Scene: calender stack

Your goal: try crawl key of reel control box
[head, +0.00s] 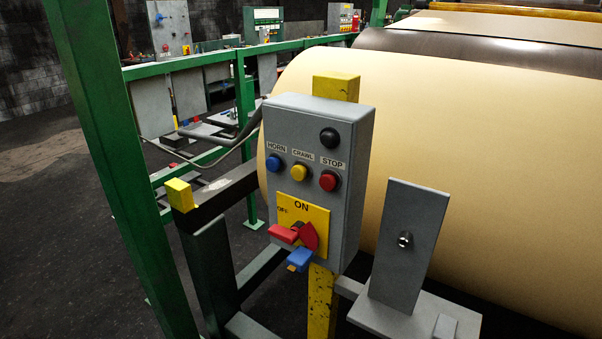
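The grey reel control box (348,205) is on a yellow post (322,300) in the middle of the head view, its front facing me. The yellow CRAWL key (299,172) sits between the blue HORN key (273,162) and the red STOP key (328,181). A black knob (329,138) is above STOP. Below is a yellow ON/OFF plate (314,216) with a red handle (309,237). A red padlock-like piece (283,233) and a blue one (300,257) hang at the handle and partly hide it; its setting is unclear. Neither gripper is in view.
A large cream roll (480,160) lies behind the box. A green post (110,150) and a yellow-capped dark beam (178,195) stand to the left. A grey upright plate (408,240) is at right front. Dark floor (60,240) is open at far left.

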